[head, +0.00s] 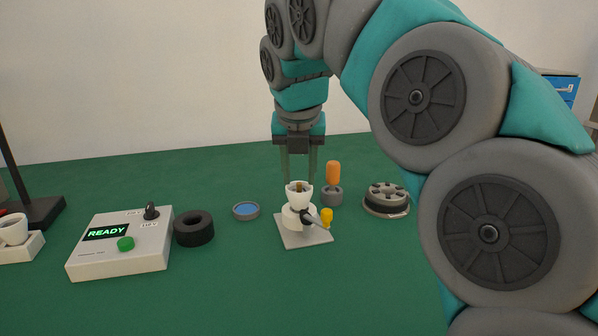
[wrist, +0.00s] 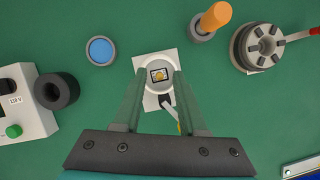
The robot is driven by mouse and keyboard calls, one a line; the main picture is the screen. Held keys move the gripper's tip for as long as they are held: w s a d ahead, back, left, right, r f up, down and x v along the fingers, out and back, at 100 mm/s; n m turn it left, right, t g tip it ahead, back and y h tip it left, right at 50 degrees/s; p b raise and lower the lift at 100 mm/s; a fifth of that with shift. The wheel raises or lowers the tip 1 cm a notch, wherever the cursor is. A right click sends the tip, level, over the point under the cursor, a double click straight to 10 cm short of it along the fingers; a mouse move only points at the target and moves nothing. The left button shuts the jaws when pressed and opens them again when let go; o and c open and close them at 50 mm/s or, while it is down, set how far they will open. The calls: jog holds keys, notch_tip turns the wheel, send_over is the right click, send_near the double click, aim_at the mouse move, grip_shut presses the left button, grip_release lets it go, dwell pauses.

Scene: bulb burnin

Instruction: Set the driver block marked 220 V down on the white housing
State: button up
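The white housing (head: 299,204) is a cup-like piece standing upright on a pale square plate (head: 290,240), with a dark clamp with a yellow tip (head: 327,215) at its side. A small dark-framed block with a yellowish middle (wrist: 159,75) sits inside the housing's rim in the wrist view. It may be the driver block; I cannot read a 220 V mark on it. My gripper (head: 299,178) points straight down over the housing, its fingers apart on either side and nothing between them. It also shows open in the wrist view (wrist: 159,72).
A control box (head: 120,258) reading READY, a black ring (head: 193,229) and a blue-topped disc (head: 246,211) lie to the left. An orange-handled tool (head: 333,173) in a grey holder and a round slotted carousel (head: 386,200) stand to the right. Green table in front is clear.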

jog(key=shift+r, duration=0.1)
jog(key=v, duration=0.7)
jog(key=shift+s+r, duration=0.15)
jog(key=shift+r, duration=0.05)
dwell(0.3)
